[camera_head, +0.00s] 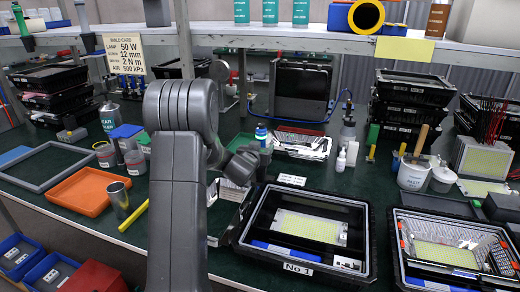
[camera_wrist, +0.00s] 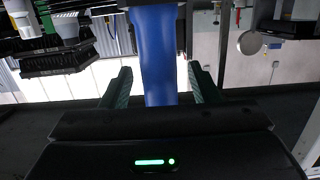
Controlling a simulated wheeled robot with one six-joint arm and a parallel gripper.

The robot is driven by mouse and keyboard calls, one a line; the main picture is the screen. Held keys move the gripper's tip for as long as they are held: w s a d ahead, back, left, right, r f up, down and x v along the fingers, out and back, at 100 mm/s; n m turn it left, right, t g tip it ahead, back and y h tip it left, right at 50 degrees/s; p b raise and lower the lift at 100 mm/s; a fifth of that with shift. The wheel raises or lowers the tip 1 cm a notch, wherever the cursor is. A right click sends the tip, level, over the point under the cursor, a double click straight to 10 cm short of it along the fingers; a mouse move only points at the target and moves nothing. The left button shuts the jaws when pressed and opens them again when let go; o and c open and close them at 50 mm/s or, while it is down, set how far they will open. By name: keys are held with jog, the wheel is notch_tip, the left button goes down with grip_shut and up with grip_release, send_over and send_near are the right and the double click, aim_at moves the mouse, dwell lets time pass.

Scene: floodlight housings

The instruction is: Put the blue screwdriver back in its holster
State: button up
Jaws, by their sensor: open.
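In the wrist view, my gripper (camera_wrist: 160,70) is open, with one dark green finger on each side of a blue handle (camera_wrist: 154,50). The handle, likely the blue screwdriver's, stands between the fingers with a gap on both sides. Its far end is cut off by a dark object at the top of the view. In the head view, my gripper (camera_head: 243,162) is at the bench's middle, largely hidden by my arm. A small blue-topped item (camera_head: 261,132) shows just behind it. I cannot make out the holster clearly in either view.
An open black housing labelled No 1 (camera_head: 298,268) lies right of my arm, with another housing (camera_head: 450,245) farther right. A shelf (camera_head: 300,40) crosses above the bench.

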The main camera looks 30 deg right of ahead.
jog(key=v, duration=1.3)
jog(key=shift+s+a+b, duration=0.25)
jog(key=shift+b, duration=0.2)
